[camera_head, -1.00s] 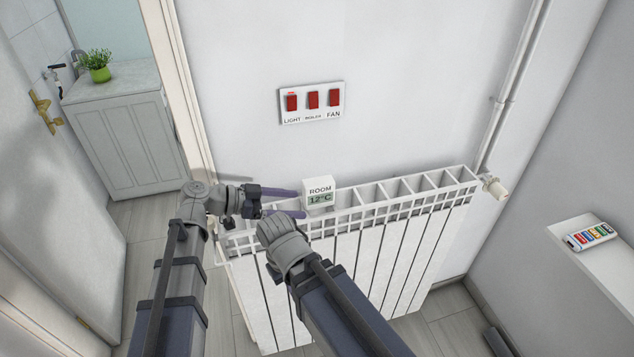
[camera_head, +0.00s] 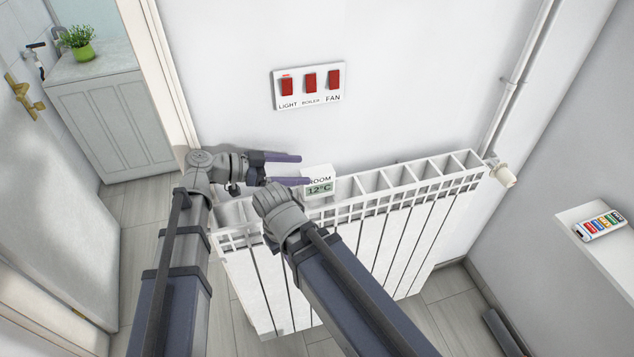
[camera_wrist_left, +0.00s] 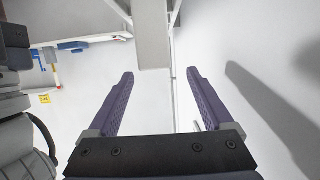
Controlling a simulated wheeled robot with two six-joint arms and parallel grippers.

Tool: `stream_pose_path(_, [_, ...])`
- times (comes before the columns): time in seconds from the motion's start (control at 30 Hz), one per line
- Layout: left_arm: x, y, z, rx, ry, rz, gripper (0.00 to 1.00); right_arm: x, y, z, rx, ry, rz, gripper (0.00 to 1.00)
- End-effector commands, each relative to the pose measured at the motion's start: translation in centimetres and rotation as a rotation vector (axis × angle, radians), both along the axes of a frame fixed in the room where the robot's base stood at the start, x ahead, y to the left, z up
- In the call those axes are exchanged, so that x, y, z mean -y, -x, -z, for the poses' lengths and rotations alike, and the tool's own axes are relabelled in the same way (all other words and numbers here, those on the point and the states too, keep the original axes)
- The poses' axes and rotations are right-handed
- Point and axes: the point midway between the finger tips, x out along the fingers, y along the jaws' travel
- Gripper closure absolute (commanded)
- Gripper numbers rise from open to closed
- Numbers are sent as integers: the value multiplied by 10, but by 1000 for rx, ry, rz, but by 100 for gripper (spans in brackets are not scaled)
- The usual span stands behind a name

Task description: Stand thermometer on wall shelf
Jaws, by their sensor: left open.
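The thermometer (camera_head: 322,188) is a small white box reading ROOM 12°C, upright on top of the white radiator (camera_head: 350,260). My left gripper (camera_head: 304,169) is open beside its upper left. Its lower finger overlaps the box's left side in the head view; whether they touch I cannot tell. In the left wrist view, both purple fingers (camera_wrist_left: 160,76) are wide apart with nothing between them. The white wall shelf (camera_head: 623,250) is at the right on the side wall. My right arm crosses in front of the radiator; its fingers do not show.
A remote with coloured buttons (camera_head: 601,226) lies on the shelf. A switch panel (camera_head: 310,85) with red switches is on the wall above the radiator. A valve (camera_head: 504,175) and pipe are at the radiator's right end. A potted plant (camera_head: 76,38) stands on a cabinet at the left.

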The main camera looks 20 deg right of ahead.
Motion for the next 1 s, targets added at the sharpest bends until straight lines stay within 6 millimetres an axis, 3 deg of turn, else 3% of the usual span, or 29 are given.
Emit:
stream_pose_path(0.33, [17,2,10,-1,0,2,15,0,0,10,0,0,0,100])
stream_pose_path(0.63, [54,3,26,-1,-1,2,15,0,0,26,0,0,0,100])
stream_pose_path(0.87, [56,3,25,-1,-1,-1,15,0,0,25,0,0,0,100])
stream_pose_path(1.0, [56,3,25,-1,-1,-1,29,0,0,25,0,0,0,100])
